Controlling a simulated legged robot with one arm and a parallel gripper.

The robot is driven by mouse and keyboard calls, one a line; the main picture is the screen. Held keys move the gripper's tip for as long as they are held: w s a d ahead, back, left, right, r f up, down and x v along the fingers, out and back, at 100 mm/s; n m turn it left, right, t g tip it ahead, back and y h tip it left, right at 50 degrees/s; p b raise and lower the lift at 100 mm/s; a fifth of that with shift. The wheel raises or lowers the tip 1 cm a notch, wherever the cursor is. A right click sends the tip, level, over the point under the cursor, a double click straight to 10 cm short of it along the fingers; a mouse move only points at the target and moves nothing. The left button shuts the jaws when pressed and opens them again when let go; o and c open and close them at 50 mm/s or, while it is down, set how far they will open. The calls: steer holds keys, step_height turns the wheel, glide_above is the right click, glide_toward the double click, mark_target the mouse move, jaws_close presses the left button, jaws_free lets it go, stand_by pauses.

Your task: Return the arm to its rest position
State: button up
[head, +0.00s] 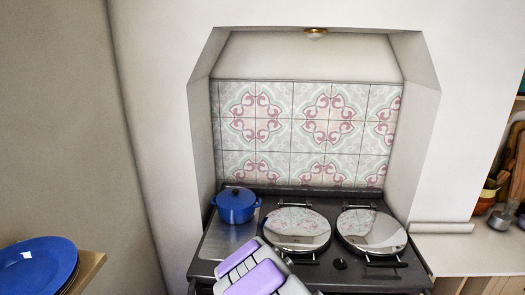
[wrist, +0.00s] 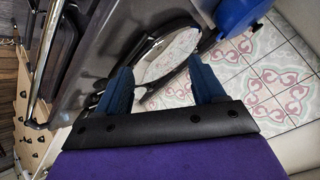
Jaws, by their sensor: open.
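In the wrist view, my gripper (wrist: 160,65) shows as two blue fingers spread apart on a black bar. The gap between them is empty, with a round hob lid and patterned tiles seen behind it. In the head view, a purple and grey part of my arm (head: 258,272) reaches up from the bottom edge in front of the stove. The fingers cannot be made out there.
A blue lidded pot (head: 237,207) stands at the stove's back left; it also shows in the wrist view (wrist: 238,14). Two round lids (head: 296,229) (head: 371,231) cover the stove (head: 335,277). Blue plates (head: 36,265) sit at lower left. A counter (head: 470,255) lies right.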

steer(key=s+d+r+n+g+b, duration=0.1)
steer(key=s+d+r+g+b, duration=0.2)
steer(key=s, duration=0.5)
steer(key=s+d+r+n+g+b, duration=0.1)
steer(key=s+d+g, duration=0.1)
steer(key=s+d, duration=0.55)
steer(key=s+d+n+g+y+b, duration=0.1)
steer(key=s+n+g+b, duration=0.4)
steer(key=s, duration=2.9)
steer(key=shift+s+d+r+n+g+b, duration=0.15)
steer(key=shift+s+d+n+g+b, duration=0.2)
steer(key=shift+n+g, duration=0.45)
steer(key=shift+w+a, duration=0.1)
steer(key=shift+a, duration=0.05)
